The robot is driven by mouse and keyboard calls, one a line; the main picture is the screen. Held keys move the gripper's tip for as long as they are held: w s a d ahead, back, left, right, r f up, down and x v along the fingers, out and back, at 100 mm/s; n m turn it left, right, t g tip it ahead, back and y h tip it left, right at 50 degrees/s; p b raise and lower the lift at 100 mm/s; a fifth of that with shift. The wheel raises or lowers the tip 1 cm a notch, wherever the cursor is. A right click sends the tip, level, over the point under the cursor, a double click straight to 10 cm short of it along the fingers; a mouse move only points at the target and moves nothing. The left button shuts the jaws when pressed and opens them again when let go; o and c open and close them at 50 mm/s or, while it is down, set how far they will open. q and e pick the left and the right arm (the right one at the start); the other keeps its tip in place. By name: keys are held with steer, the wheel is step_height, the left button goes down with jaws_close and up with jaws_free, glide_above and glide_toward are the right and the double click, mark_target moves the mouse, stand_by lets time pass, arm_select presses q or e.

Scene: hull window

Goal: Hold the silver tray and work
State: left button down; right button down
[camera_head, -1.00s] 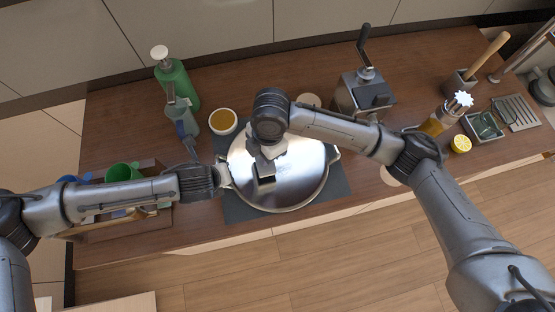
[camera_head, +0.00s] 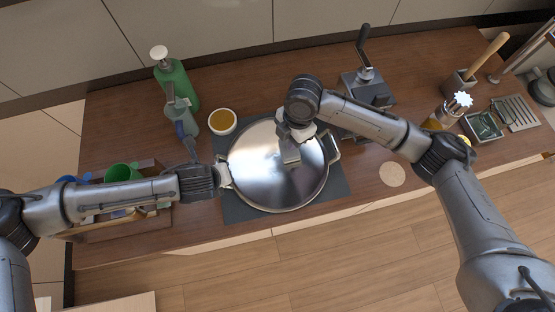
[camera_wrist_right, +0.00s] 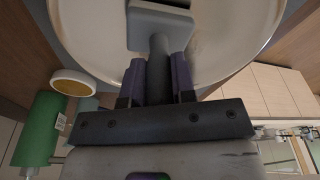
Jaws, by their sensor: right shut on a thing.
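The silver tray (camera_head: 265,180) is round and shiny, with a handle on each side. It lies on a dark mat on the wooden counter in the head view, and its pale surface and rim (camera_wrist_right: 225,60) show in the right wrist view. My right gripper (camera_head: 294,138) is over the tray's upper right part. In the right wrist view (camera_wrist_right: 158,75) it is shut on the dark handle of a tool with a flat grey head (camera_wrist_right: 160,25). Whether the head touches the tray is unclear. My left gripper (camera_head: 220,178) is at the tray's left handle; its fingers are too small to tell.
A green pump bottle (camera_head: 177,83), a grey spray bottle (camera_head: 182,115) and a small amber bowl (camera_head: 222,121) stand behind the tray. A grinder (camera_head: 368,88) is at the back right. A wooden caddy (camera_head: 105,225) is at left. A round coaster (camera_head: 392,174) lies right.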

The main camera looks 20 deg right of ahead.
steer(key=shift+f, duration=0.2)
stand_by(0.6)
steer(key=a, duration=0.8)
steer(key=shift+w, duration=0.1)
steer(key=shift+r, duration=1.15)
steer(key=c, duration=1.4)
jaws_free()
steer(key=shift+c, duration=0.2)
jaws_close()
steer(key=s+d, duration=0.1)
steer(key=d, duration=0.1)
steer(key=s+d, duration=0.2)
steer(key=d, duration=0.1)
steer(key=s+d, duration=0.1)
steer(key=d, duration=0.2)
steer(key=shift+s+f, duration=0.2)
steer(key=shift+f, duration=0.1)
